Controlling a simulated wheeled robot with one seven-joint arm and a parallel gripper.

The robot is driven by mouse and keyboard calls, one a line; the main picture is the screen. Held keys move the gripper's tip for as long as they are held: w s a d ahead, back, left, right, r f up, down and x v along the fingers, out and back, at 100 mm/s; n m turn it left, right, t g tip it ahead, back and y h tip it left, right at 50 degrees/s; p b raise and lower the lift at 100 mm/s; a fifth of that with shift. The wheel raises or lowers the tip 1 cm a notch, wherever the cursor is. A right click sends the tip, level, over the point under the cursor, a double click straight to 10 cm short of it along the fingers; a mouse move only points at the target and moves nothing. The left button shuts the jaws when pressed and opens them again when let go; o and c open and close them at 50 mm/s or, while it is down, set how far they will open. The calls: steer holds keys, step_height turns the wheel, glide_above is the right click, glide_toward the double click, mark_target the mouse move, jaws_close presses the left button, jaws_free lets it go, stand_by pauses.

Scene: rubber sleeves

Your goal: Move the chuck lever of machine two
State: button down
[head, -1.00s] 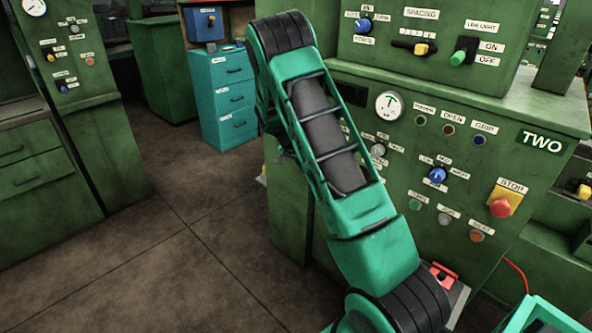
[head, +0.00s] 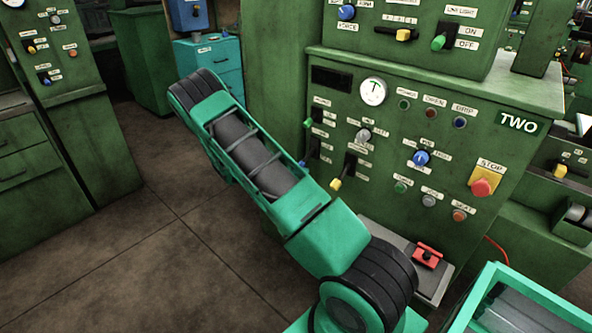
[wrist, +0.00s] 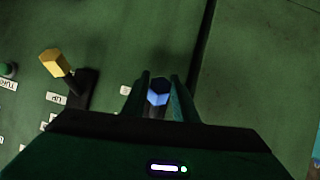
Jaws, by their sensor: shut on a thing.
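Machine two's green panel (head: 400,150) stands at the right of the head view, marked TWO. In the wrist view, the fingers of my gripper (wrist: 160,79) are on both sides of a lever with a blue six-sided tip (wrist: 158,92), shut on it. No label on this lever is readable, so I cannot confirm that it is the chuck lever. A yellow-tipped lever (wrist: 55,63) stands to its left, with an UP label near it. That yellow-tipped lever (head: 336,184) also shows in the head view. My gripper is hidden there behind my arm.
A gauge (head: 373,91), a blue knob (head: 421,158) and a red stop button (head: 481,187) sit on the panel. A red clamp-like part (head: 427,256) lies on a grey ledge below. Open floor (head: 130,260) lies to the left.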

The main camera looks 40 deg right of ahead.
steer(key=shift+w+a+f, duration=0.25)
steer(key=c, duration=1.5)
jaws_free()
steer(key=shift+o, duration=0.3)
steer(key=shift+d, duration=0.15)
steer(key=shift+s, duration=0.1)
steer(key=shift+r, duration=0.1)
steer(key=v, duration=1)
steer(key=shift+a, duration=0.35)
steer(key=shift+r, duration=0.15)
